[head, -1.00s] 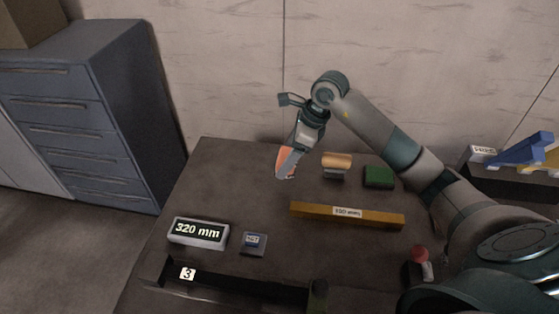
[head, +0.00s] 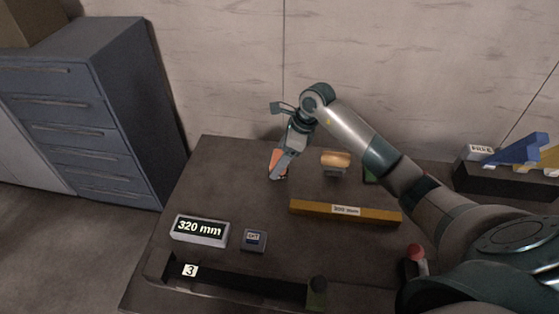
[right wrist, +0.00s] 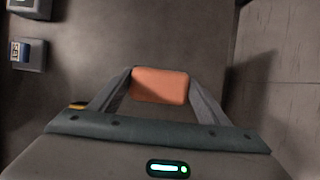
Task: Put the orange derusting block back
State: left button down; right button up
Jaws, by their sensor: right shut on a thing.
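The orange derusting block (head: 277,159) is between the fingers of my right gripper (head: 279,172), near the back left part of the dark table. In the right wrist view the orange block (right wrist: 160,85) sits between both fingertips of the right gripper (right wrist: 160,90), with dark tabletop around it. The gripper is shut on it. I cannot tell whether the block touches the table. My left gripper does not show.
A wood-topped block (head: 335,160) stands right of the gripper, behind a yellow bar (head: 345,211). A 320 mm display (head: 200,230), a small grey device (head: 254,240) and a black channel (head: 240,283) lie in front.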

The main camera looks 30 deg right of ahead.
jog(key=shift+f, duration=0.85)
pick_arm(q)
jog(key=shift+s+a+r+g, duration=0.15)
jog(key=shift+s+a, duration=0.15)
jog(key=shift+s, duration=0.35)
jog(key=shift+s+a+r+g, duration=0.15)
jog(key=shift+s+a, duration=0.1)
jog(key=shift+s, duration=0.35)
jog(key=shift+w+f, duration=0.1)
pick_arm(e)
jog(key=shift+f, duration=0.1)
jog(key=o, duration=1)
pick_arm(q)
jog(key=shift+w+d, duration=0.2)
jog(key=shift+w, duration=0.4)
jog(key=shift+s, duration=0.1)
